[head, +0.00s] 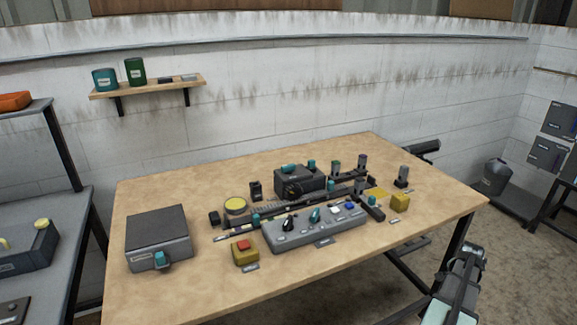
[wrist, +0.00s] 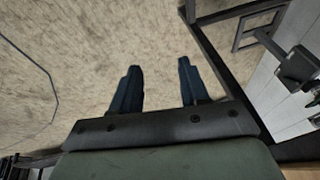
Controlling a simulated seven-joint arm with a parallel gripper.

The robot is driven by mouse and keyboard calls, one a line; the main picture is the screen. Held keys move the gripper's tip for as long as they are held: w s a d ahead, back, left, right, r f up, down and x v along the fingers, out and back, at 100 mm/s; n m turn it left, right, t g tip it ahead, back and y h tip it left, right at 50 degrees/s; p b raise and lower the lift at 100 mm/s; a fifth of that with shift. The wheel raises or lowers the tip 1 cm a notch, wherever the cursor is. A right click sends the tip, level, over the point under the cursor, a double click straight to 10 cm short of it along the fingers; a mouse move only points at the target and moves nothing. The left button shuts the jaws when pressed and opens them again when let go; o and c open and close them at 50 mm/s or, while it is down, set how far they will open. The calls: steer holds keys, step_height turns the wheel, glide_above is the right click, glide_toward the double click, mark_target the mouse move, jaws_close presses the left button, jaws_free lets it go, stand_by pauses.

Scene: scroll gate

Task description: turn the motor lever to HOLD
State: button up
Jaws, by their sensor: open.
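A grey control panel (head: 290,237) lies at the front middle of the table, with a black lever (head: 289,223), a teal lever (head: 314,215) and buttons on top. Behind it, a dark box (head: 300,182) carries another teal handle (head: 291,169). Labels are too small to read, so I cannot tell which one is the motor lever or where HOLD is. My gripper (head: 472,250) is off the table's right front edge, well apart from the panel. In the wrist view its two dark blue fingers (wrist: 157,78) are apart with nothing between them, over the floor.
A red button on a yellow base (head: 244,253) is left of the panel; a yellow block (head: 400,202) is right. A dark box with a teal latch (head: 157,235) stands at the left. Small posts and rails crowd behind the panel. The table's (head: 430,225) right front is bare.

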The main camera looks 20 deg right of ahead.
steer(key=s+d+r+m+h, duration=0.1)
steer(key=s+d+r+m, duration=0.1)
steer(key=s+d+r, duration=0.4)
steer(key=s+d+r+m+h, duration=0.1)
steer(key=s+d+r+m, duration=0.1)
steer(key=d+r, duration=0.6)
steer(key=w+a+r, duration=0.2)
steer(key=w+r, duration=0.8)
steer(key=w, duration=0.5)
steer(key=w+a+r+n, duration=0.1)
steer(key=w+a+r, duration=0.1)
steer(key=w+a, duration=0.45)
steer(key=w+a+r+n, duration=0.1)
steer(key=w+a+r, duration=0.2)
steer(key=w, duration=0.7)
steer(key=n+g+y, duration=0.1)
steer(key=n, duration=0.2)
glide_toward(288, 165)
steer(key=x, duration=0.9)
steer(key=shift+w+f, duration=0.1)
